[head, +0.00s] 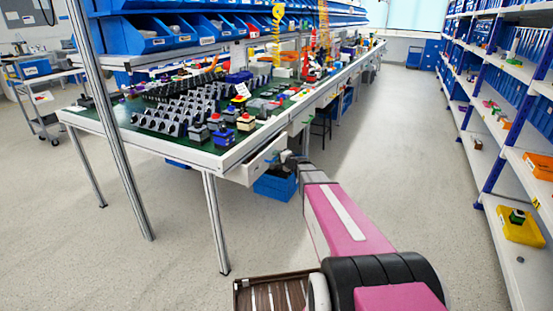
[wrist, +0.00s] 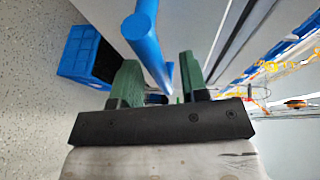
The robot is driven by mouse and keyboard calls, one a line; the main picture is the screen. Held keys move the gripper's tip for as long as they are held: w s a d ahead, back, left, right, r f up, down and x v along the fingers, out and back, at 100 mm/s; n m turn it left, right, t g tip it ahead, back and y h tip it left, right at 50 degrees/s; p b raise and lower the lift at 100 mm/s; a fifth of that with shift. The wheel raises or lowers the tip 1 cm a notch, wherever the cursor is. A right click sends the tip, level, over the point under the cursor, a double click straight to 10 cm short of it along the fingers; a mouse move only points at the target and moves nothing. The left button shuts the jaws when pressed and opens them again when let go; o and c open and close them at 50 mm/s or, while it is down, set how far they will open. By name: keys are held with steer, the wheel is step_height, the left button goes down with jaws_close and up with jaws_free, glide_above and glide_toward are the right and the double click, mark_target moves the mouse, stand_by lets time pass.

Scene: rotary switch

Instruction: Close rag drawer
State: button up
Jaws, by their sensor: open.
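A white drawer (head: 256,161) stands pulled out under the front right corner of the green-topped workbench. My gripper (head: 288,157) is at the drawer's right end, where the arm hides part of it. In the wrist view my gripper (wrist: 157,72) has two green fingers spread apart, open. A blue bar handle (wrist: 143,40) runs lengthwise through the gap between the fingers, in front of a pale grey panel (wrist: 195,20) that looks like the drawer front. I cannot tell whether the fingers touch the bar. The drawer's contents are not clear.
A blue crate (head: 275,186) sits below the drawer; a blue bin (wrist: 86,50) shows left in the wrist view. The workbench (head: 150,140) holds many switches. Shelving (head: 505,130) lines the right side. The aisle floor (head: 395,130) between is clear.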

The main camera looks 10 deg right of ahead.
mark_target(270, 155)
steer(key=shift+w+a, duration=0.2)
steer(key=shift+w, duration=0.15)
jaws_close()
steer(key=shift+w+a+f, duration=0.1)
steer(key=shift+w+a, duration=0.5)
steer(key=shift+a, duration=0.2)
steer(key=shift+w+a, duration=0.55)
steer(key=shift+a, duration=0.2)
jaws_free()
steer(key=shift+a, duration=0.1)
